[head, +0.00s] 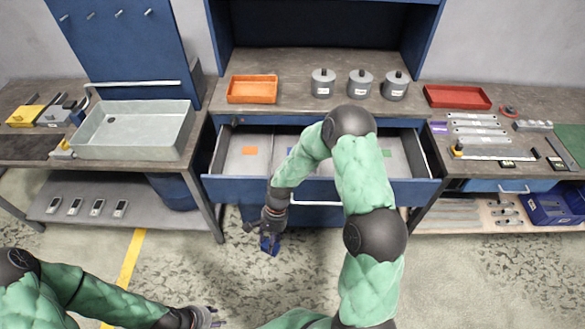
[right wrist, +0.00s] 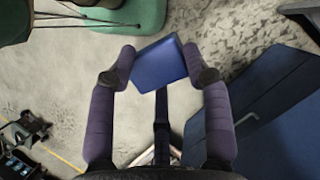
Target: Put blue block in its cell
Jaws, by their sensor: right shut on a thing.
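The blue block (head: 270,244) is held by my right gripper (head: 266,235) in front of the open drawer (head: 330,190), outside it and above the floor. In the right wrist view the blue block (right wrist: 160,66) sits between the two fingertips. The drawer has cells with coloured marks: orange (head: 250,151) at left, green (head: 387,153) at right, and a blue one (head: 291,150) in the middle, partly hidden by my right arm. My left gripper (head: 212,317) is low at the bottom edge, away from the drawer; its finger state is unclear.
An orange tray (head: 252,89), three grey canisters (head: 360,85) and a red tray (head: 457,96) stand on the worktops. A grey metal bin (head: 135,130) is on the left bench. The drawer front (head: 235,188) stands between the block and the cells.

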